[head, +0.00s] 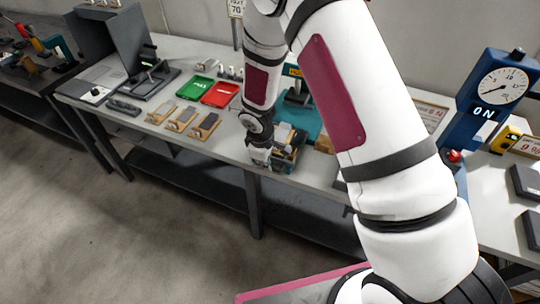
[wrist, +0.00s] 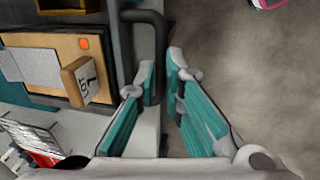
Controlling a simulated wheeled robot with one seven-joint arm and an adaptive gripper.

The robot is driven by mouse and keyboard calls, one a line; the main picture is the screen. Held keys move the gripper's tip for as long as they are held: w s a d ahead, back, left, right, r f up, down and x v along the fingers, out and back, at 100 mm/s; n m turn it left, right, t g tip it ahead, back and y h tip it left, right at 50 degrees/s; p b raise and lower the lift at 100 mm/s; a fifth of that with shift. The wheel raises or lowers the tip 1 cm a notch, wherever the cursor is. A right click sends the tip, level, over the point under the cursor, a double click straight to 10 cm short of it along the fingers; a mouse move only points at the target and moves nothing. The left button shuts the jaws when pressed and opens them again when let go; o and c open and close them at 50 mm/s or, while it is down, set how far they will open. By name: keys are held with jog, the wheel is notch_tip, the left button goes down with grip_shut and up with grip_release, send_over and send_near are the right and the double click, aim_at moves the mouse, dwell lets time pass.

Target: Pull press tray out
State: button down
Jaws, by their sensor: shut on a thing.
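The press tray (wrist: 98,22) shows in the wrist view as a dark tray carrying a wooden plate (wrist: 62,45) with an orange mark and a small wooden block (wrist: 80,82) with a printed label. A dark bar handle (wrist: 143,15) curves out from its side. My gripper (wrist: 161,68) has its teal-padded fingers on either side of this handle and is shut on it. In the head view my gripper (head: 260,153) is at the table's front edge, beside the teal press (head: 308,122); the arm hides part of the press.
On the table, left of my gripper, are wooden boards (head: 183,118) with grey pieces, a green tray (head: 194,88) and a red tray (head: 220,94). A blue dial device (head: 487,100) stands at the right. The floor (head: 150,230) before the table is clear.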

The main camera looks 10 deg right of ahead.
jog(key=shift+s+a, duration=0.2)
jog(key=shift+s, duration=0.1)
jog(key=c, duration=1.7)
grip_release()
jog(key=r, duration=0.4)
jog(key=s+a+r, duration=0.1)
jog(key=r, duration=0.6)
jog(key=shift+s+a+r, duration=0.15)
jog(key=shift+s+r, duration=0.2)
jog(key=shift+s, duration=0.05)
